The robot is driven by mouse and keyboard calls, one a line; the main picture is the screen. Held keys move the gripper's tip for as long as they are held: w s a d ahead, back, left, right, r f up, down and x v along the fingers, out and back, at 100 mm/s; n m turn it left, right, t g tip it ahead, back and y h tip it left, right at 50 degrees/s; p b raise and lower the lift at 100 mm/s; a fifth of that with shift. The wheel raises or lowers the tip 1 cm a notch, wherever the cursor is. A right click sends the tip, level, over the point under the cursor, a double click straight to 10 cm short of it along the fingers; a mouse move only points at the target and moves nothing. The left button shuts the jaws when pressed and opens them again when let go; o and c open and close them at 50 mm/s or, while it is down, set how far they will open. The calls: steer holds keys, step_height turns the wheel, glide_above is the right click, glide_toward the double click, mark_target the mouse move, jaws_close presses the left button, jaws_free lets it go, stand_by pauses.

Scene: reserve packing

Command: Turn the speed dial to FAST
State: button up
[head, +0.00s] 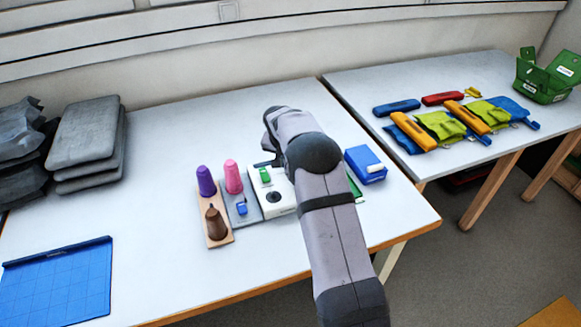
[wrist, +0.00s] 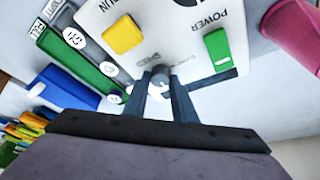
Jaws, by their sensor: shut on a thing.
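The white control box (head: 272,206) stands on the near table, partly behind my arm in the head view. In the wrist view its white panel (wrist: 160,30) carries a yellow RUN button (wrist: 123,35) and a green POWER switch (wrist: 218,50). The grey speed dial (wrist: 160,72) sits at the panel's edge nearest my gripper. My gripper (wrist: 161,82) has its two dark fingers on either side of the dial and is shut on it. Lettering by the dial is partly hidden, so I cannot read its setting. My arm mostly hides the gripper in the head view.
A blue gridded mat (head: 58,286) and grey stacked pads (head: 86,146) are farther left. The table's front middle is clear.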

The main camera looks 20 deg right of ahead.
steer(key=shift+m, duration=0.6)
steer(key=shift+b, duration=0.3)
steer(key=o, duration=1)
steer(key=shift+o, duration=0.2)
steer(key=b+v, duration=0.1)
steer(key=v, duration=0.6)
steer(key=shift+a+r+g+b, duration=0.15)
steer(key=shift+r+g+b, duration=0.05)
steer(key=shift+g+b, duration=0.15)
steer(key=shift+w, duration=0.1)
